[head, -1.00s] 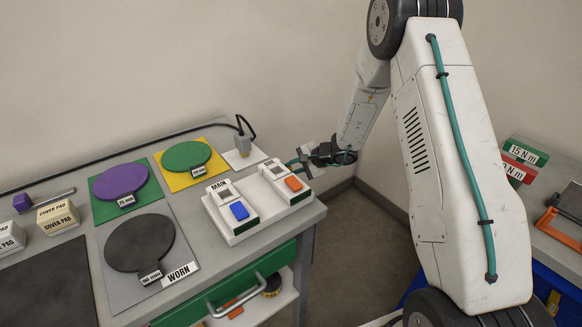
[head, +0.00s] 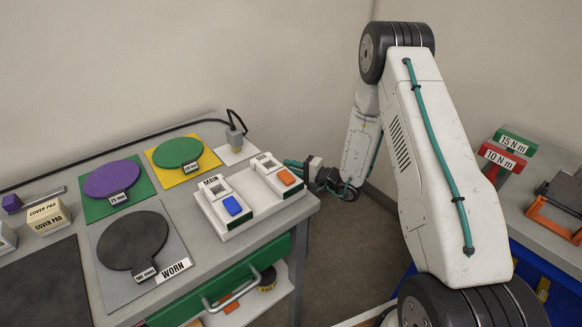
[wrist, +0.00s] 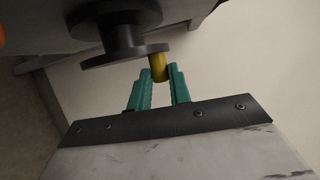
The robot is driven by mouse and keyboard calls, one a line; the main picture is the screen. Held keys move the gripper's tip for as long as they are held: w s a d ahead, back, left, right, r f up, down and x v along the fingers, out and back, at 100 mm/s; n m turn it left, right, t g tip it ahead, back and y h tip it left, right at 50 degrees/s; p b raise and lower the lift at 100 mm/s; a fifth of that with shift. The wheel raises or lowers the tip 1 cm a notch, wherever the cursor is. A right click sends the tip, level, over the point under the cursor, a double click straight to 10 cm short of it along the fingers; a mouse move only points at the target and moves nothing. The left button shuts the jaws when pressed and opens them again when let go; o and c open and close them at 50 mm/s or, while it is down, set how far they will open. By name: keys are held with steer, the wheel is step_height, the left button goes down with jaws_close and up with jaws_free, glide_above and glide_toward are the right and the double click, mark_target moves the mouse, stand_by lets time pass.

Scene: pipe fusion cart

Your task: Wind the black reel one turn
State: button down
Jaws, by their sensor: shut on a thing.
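The black reel (wrist: 120,54) shows at the top of the wrist view, a round flange on a dark hub under the cart's edge. A yellow handle (wrist: 158,66) stands out from the flange near its rim. My gripper (wrist: 160,74) has its green fingers closed around the handle's end. In the head view my gripper (head: 290,163) is low beside the far right corner of the cart top. The reel is hidden there behind the cart.
The cart top (head: 190,215) holds a white switch tray (head: 240,228) near its right edge. A green drawer (head: 215,285) with a handle is below. A second bench (head: 530,215) with torque labels stands at right. Floor shows between them.

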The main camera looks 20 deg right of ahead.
steer(key=shift+a+f, duration=0.1)
steer(key=shift+a, duration=0.05)
steer(key=c, duration=1.3)
jaws_free()
steer(key=v, duration=0.8)
